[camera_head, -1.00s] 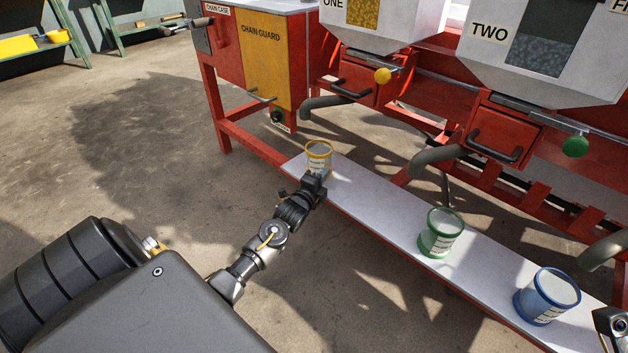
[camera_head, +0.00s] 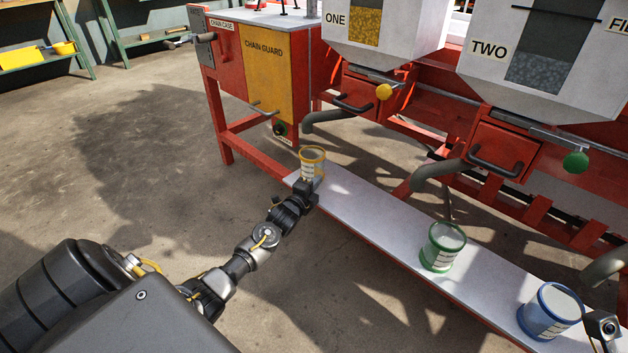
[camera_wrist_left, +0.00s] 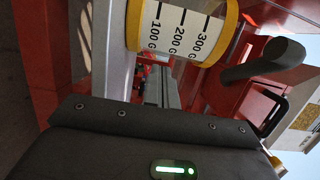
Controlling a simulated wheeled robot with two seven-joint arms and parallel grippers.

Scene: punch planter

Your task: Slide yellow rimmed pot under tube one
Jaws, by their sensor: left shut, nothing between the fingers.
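The yellow rimmed pot (camera_head: 312,163) stands upright near the left end of the white shelf (camera_head: 365,205). My left gripper (camera_head: 307,186) is shut and empty, right in front of the pot; whether it touches the pot I cannot tell. In the left wrist view the pot (camera_wrist_left: 183,30) shows its gram scale close up, just beyond the gripper body. Tube one (camera_head: 322,117) is the grey bent spout below the hopper marked ONE, above and slightly right of the pot. Part of my right gripper (camera_head: 603,328) shows at the lower right edge; its fingertips are not clear.
A green rimmed pot (camera_head: 442,248) and a blue rimmed pot (camera_head: 550,311) stand farther right on the shelf. A second spout (camera_head: 438,174) hangs under hopper TWO. A red frame leg (camera_head: 222,135) stands left of the shelf. Bare shelf lies between the yellow and green pots.

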